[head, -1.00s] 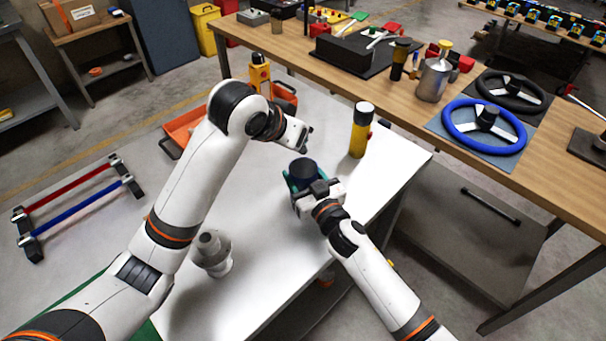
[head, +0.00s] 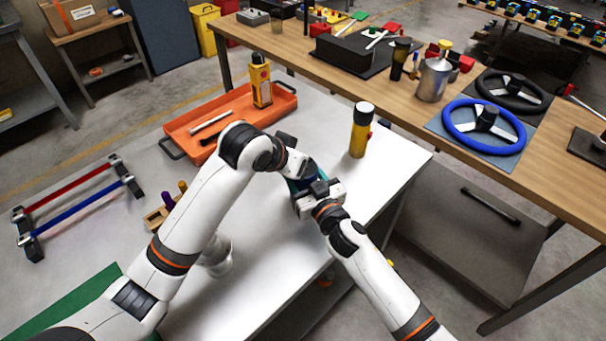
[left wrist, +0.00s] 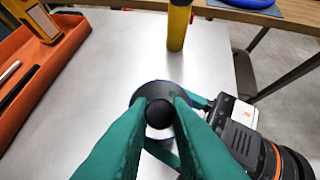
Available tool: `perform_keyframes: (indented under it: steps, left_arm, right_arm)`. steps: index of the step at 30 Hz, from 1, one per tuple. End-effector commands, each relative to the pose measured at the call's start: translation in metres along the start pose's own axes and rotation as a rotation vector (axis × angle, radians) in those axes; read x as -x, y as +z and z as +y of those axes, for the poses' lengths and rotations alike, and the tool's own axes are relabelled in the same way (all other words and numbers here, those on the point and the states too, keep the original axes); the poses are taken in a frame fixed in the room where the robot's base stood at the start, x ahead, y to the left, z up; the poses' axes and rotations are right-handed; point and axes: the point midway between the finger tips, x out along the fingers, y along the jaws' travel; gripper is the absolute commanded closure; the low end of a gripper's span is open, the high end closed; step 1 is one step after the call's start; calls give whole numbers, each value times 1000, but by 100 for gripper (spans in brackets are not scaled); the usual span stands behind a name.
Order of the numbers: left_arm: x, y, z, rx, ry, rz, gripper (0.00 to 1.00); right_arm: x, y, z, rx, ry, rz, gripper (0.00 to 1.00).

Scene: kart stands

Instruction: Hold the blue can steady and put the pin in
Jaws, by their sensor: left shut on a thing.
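The blue can (left wrist: 143,95) is an open-topped round can at the edge of the white table; in the head view it is mostly hidden by my arms. My right gripper (head: 306,184) has its teal fingers closed around the can from the near right side. My left gripper (left wrist: 160,115) points down over the can's mouth. Its teal fingers are shut on a dark round-topped pin (left wrist: 160,112). Only the pin's top shows; whether its lower part is inside the can is hidden.
An orange tray (head: 207,118) holds a yellow bottle and rods.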

Motion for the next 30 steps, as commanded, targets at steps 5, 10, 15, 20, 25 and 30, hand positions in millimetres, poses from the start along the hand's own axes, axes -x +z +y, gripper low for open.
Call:
perform_keyframes:
  steps: [5, 10, 15, 20, 25, 30]
  left_arm:
    - [-7, -6, 0, 0, 0, 1, 100]
    - [-8, -7, 0, -1, 0, -1, 100]
    - [-8, -7, 0, 0, 0, 0, 76]
    - [-8, -7, 0, 0, 0, 0, 58]
    - [-8, -7, 0, 0, 0, 0, 58]
    - [0, -7, 0, 0, 1, -1, 58]
  right_arm:
    - [0, 0, 0, 0, 0, 1, 65]
    - [0, 0, 0, 0, 0, 1, 65]
    - [0, 0, 0, 0, 0, 1, 65]
    - [0, 0, 0, 0, 0, 1, 65]
    - [0, 0, 0, 0, 0, 1, 65]
    - [0, 0, 0, 0, 0, 1, 65]
